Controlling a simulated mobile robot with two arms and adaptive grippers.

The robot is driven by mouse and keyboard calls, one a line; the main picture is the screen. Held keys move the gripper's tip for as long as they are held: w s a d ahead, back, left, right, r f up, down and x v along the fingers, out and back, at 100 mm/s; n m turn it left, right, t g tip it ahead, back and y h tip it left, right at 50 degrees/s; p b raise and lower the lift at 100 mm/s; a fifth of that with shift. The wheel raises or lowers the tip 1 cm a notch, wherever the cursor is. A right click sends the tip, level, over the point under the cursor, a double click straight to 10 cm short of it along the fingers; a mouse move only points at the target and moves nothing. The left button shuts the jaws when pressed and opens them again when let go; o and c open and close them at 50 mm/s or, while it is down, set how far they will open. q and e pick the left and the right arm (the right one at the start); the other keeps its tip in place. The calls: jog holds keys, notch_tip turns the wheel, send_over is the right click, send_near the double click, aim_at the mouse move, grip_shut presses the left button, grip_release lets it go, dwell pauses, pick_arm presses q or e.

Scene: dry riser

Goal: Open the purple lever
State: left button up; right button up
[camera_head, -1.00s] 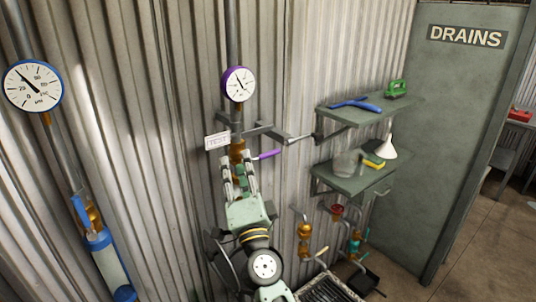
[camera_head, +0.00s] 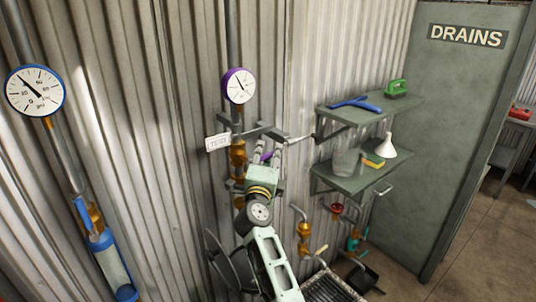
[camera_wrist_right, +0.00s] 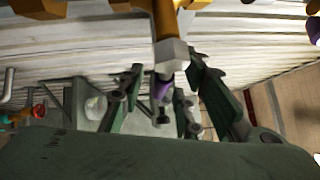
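The purple lever (camera_head: 267,156) juts out from the brass valve (camera_head: 238,158) on the pipe below the purple-rimmed gauge (camera_head: 239,86). It is mostly hidden behind my right gripper (camera_head: 266,152) in the head view. The fingers are spread, with a visible gap on each side of the handle. My left gripper does not show.
A tag (camera_head: 217,142) and grey wall brackets (camera_head: 270,131) sit just above the valve. To the right are two green shelves (camera_head: 357,181) with tools, a beaker and a funnel. Smaller brass valves (camera_head: 304,229) are lower right. A blue-rimmed gauge (camera_head: 35,91) is at left.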

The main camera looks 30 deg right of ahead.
jog(key=shift+d, duration=0.1)
jog(key=shift+c, duration=0.2)
jog(key=shift+w, duration=0.1)
grip_shut()
dwell(0.4)
